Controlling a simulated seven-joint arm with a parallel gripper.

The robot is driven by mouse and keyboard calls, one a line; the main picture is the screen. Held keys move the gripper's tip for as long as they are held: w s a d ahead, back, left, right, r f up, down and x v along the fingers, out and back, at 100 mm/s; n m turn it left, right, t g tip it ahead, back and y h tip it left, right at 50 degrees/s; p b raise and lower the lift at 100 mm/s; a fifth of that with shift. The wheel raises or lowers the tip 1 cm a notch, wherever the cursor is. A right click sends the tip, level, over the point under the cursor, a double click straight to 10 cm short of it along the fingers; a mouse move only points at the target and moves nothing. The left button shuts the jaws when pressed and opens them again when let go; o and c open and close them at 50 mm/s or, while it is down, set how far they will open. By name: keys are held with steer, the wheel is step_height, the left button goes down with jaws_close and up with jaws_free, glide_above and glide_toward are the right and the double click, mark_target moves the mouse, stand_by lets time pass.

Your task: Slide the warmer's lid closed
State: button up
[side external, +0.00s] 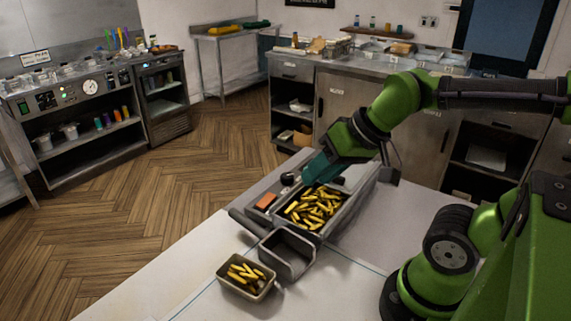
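The warmer (339,222) is a long metal box on the white counter, its well open and full of yellow fries (314,206). A grey panel at its far end (356,177) looks like the lid, slid back off the fries, but my arm partly hides that area. My gripper (308,179), with teal fingers, points down at the far left part of the warmer, just beyond the fries. I cannot tell whether it touches the lid or how far its fingers are apart.
An empty grey basket with a dark handle (288,252) stands in front of the warmer. A small tray of fries (246,278) is nearer on the counter (150,292). An orange block (265,201) and a dark knob (288,179) lie along the warmer's left side.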

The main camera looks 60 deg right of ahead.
steer(key=w+d+m, duration=0.1)
steer(key=d, duration=0.2)
steer(key=w+d+f+m+g, duration=0.1)
steer(key=w+d, duration=0.1)
steer(key=d, duration=0.1)
steer(key=w+d+m+g, duration=0.1)
steer(key=w+d, duration=0.1)
steer(key=shift+w+d+f+m+h, duration=0.2)
steer(key=shift+d+m+h, duration=0.1)
steer(key=shift+d+h, duration=0.1)
jaws_close()
steer(key=m+g+y, duration=0.4)
steer(key=m+g, duration=0.1)
steer(key=m, duration=0.5)
glide_toward(344, 175)
steer(key=x, duration=0.4)
steer(key=shift+s+d+f, duration=0.1)
steer(key=shift+f, duration=0.2)
steer(key=a, duration=0.2)
steer(key=shift+a, duration=0.25)
steer(key=shift+a+f, duration=0.1)
steer(key=shift+a, duration=0.65)
